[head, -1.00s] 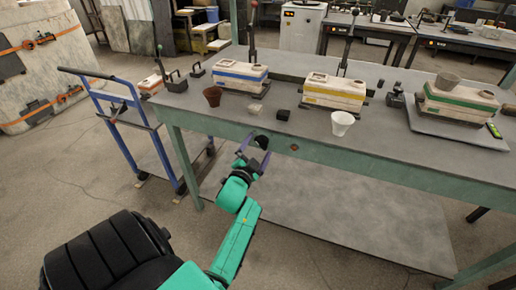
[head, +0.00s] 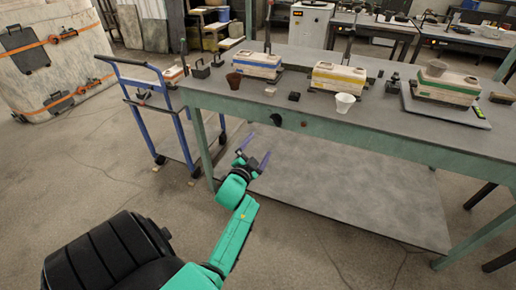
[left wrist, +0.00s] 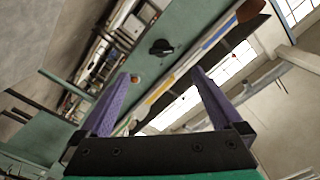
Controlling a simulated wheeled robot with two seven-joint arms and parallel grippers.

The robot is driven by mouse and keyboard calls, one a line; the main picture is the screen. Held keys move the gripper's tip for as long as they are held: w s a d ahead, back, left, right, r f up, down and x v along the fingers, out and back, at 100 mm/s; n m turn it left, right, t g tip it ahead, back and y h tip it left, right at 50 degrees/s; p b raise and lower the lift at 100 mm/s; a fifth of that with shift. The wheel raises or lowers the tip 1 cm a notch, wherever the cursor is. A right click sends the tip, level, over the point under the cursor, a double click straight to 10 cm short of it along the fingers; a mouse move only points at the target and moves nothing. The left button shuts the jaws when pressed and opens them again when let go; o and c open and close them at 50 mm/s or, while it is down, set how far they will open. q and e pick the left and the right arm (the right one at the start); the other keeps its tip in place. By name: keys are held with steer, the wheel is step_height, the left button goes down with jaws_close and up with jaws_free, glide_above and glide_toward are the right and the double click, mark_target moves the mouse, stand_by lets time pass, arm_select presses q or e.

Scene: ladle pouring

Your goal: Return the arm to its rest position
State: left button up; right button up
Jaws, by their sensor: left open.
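My left arm comes in from the lower left of the head view. Its gripper (head: 252,163) is open and empty, with its purple fingers spread, in front of and below the table's front edge. In the left wrist view the open fingers (left wrist: 162,98) frame no held object. The right gripper is not in view. On the table (head: 400,125) stand a brown cup (head: 234,80), a white cup (head: 344,103) and a grey cup (head: 435,68), the last on a green-striped box.
A black fitting (head: 276,119) sits on the table's front edge, close beyond my gripper; it also shows in the left wrist view (left wrist: 160,47). A blue cart (head: 150,105) stands left of the table. A lower shelf (head: 340,205) spans beneath it. Floor in front is clear.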

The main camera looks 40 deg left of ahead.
arm_select(q)
steer(key=s+d+f+n+g+h+p, duration=0.15)
steer(key=s+d+f+g+p, duration=0.35)
steer(key=f, duration=0.8)
steer(key=s+d+f+g+h, duration=0.3)
steer(key=s+d+f, duration=0.35)
steer(key=f, duration=0.65)
steer(key=s+d+f+g+p, duration=0.1)
steer(key=s+f, duration=0.3)
steer(key=s, duration=0.5)
steer(key=s+d+f+n+g+p, duration=0.1)
steer(key=s+f+g, duration=0.3)
steer(key=s, duration=0.6)
steer(key=s+d+f+g+h+p, duration=0.1)
steer(key=s+f+g, duration=0.2)
steer(key=s, duration=0.7)
steer(key=shift+s+f, duration=0.2)
steer(key=shift+f, duration=0.2)
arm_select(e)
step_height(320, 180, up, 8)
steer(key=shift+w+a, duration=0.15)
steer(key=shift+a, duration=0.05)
arm_select(q)
steer(key=shift+w, duration=0.1)
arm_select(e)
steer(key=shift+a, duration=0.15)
